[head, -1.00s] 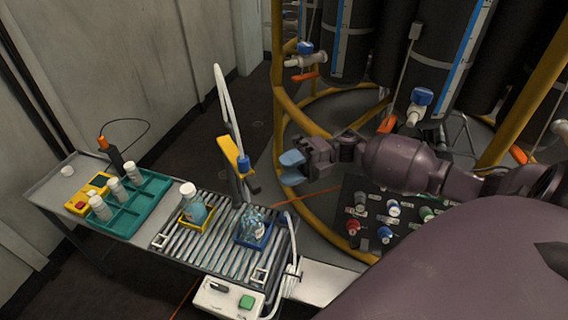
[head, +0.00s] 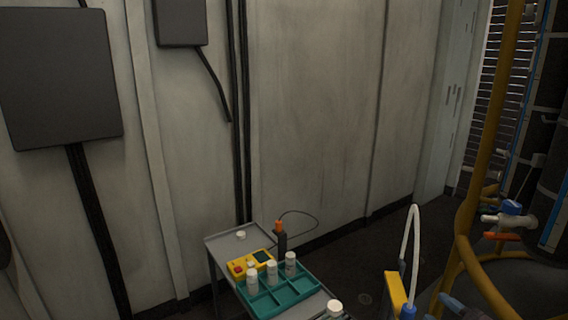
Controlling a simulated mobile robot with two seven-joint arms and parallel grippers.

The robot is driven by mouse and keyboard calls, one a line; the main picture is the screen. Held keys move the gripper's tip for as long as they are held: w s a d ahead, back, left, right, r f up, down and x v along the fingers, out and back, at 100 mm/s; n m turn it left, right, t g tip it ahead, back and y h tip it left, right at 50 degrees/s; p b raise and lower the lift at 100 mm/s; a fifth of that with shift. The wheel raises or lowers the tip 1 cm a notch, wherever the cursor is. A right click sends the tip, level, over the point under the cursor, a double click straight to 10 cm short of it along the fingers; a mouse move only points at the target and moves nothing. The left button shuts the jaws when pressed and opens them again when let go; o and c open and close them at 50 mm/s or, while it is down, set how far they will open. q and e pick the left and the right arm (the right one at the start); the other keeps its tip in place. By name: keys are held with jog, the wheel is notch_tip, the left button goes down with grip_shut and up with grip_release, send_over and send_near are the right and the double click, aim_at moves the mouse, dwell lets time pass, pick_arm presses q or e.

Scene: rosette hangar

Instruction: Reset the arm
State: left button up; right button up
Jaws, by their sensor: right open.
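My right gripper (head: 456,305) shows only in part at the bottom right edge of the head view. Its blue-grey fingertips show, and the rest of it and most of the arm are cut off by the frame. It is open and I see nothing between its fingers. It appears just right of the yellow post (head: 396,292) with the white curved hose (head: 411,238). My left gripper and left arm are not in view.
A yellow pipe frame (head: 486,140) stands at right. A pale wall (head: 310,110) fills the back.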

jog(key=s+a+f+m+g+h, duration=0.1)
jog(key=s+a+f+m+h, duration=0.1)
jog(key=s+f+m, duration=0.3)
jog(key=s+a+f+m+g+h+p, duration=0.1)
jog(key=s+f+m+h, duration=0.3)
jog(key=s, duration=0.8)
jog(key=s+a+f+m+g+h, duration=0.2)
jog(key=s+f+m+g+h, duration=0.1)
jog(key=s+f+m, duration=0.5)
jog(key=shift+s+a+f+m+h+p, duration=0.25)
jog(key=shift+s+a+m+h+p, duration=0.05)
jog(key=shift+s+h, duration=0.1)
